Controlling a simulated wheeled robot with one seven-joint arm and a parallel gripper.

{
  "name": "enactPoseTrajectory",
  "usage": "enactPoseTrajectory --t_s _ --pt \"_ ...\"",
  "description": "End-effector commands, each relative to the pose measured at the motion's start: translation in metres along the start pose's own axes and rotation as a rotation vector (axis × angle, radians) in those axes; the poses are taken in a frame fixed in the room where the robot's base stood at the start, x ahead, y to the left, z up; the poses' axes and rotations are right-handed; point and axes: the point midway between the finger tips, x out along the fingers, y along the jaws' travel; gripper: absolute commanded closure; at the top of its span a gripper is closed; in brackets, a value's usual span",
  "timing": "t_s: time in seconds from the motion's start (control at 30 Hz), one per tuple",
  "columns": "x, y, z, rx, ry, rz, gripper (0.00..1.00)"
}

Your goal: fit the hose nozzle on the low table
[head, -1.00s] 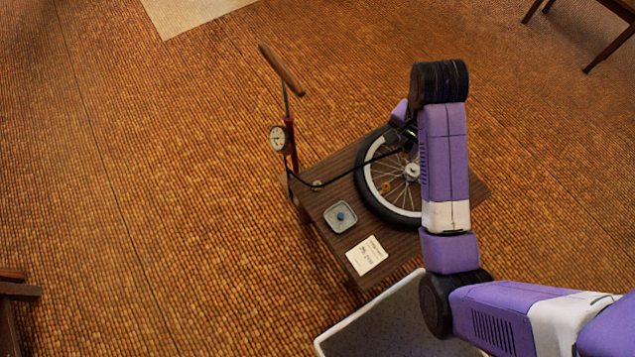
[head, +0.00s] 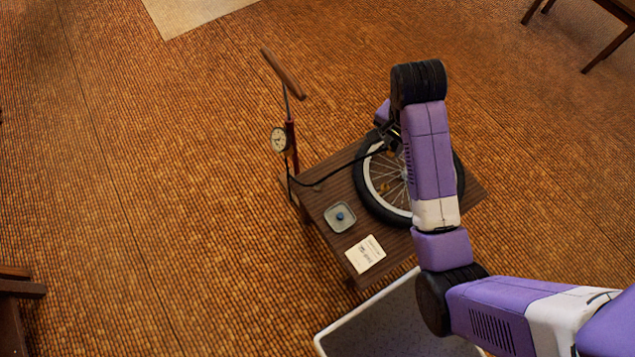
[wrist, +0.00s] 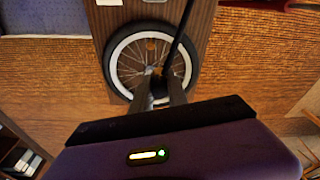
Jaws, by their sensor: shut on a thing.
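My gripper (wrist: 162,92) is shut on the end of the black hose (wrist: 181,35), above the bicycle wheel. The nozzle itself is mostly hidden between the fingers. In the head view the hose (head: 335,177) runs from the floor pump (head: 291,145) up to my gripper, which is partly hidden by my arm. The wheel (head: 366,200), with black tyre and pale rim, lies flat on the low table (head: 331,248). It also shows in the wrist view (wrist: 112,58). I cannot make out the valve, nor whether the nozzle touches anything.
A small grey dish (head: 340,217) with a blue thing in it and a white printed card (head: 365,254) lie on the table beside the wheel. The pump's gauge (head: 279,139) and wooden handle (head: 283,73) rise at the table's left corner. Open floor lies to the left.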

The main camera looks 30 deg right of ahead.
Motion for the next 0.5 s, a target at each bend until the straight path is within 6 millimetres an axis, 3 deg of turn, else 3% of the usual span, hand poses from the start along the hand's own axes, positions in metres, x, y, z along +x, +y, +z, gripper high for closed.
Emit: enactPoseTrajectory --t_s 0.5 --pt "-0.004 -0.032 0.021 -0.002 0.001 0.0 1.0"
